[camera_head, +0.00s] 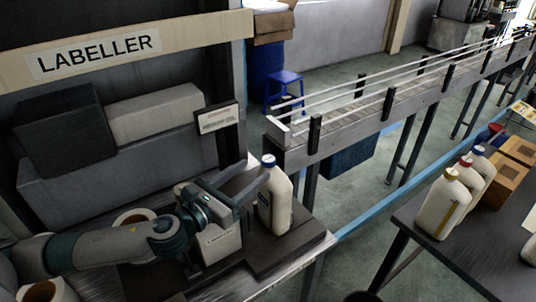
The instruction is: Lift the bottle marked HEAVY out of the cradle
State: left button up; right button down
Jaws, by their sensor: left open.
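A white bottle with a blue cap (275,204) stands upright at the right end of the labeller bench, on a dark base (290,246) that seems to be the cradle. No HEAVY marking can be read on it. My left gripper (250,190) is open just left of the bottle, at its upper body. One finger reaches close to the bottle's left side; I cannot tell whether it touches. A small pale box with print (220,242) sits below the gripper. My right gripper is not in view.
A labeller frame with a sign (97,52) and a small screen (218,119) stands behind the bench. A conveyor (370,104) runs to the back right. A dark table (418,222) at right holds several white bottles (441,205) and brown boxes (507,184). Floor lies between.

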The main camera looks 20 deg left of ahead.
aim_at(265, 162)
pick_arm(q)
jog(key=p+x, duration=0.1)
jog(key=x, duration=0.5)
jog(key=shift+w+p, duration=0.25)
jog(key=shift+p, duration=0.1)
jog(key=shift+w+d, duration=0.25)
jog(key=shift+w, duration=0.35)
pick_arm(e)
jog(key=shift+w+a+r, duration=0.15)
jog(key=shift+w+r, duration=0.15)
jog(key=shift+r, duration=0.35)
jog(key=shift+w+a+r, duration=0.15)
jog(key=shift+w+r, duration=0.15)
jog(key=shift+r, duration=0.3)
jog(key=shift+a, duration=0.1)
pick_arm(q)
grip_shut()
jog(key=shift+s, duration=0.2)
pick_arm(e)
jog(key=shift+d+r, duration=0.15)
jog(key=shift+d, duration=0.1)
pick_arm(q)
jog(key=shift+s+p, duration=0.45)
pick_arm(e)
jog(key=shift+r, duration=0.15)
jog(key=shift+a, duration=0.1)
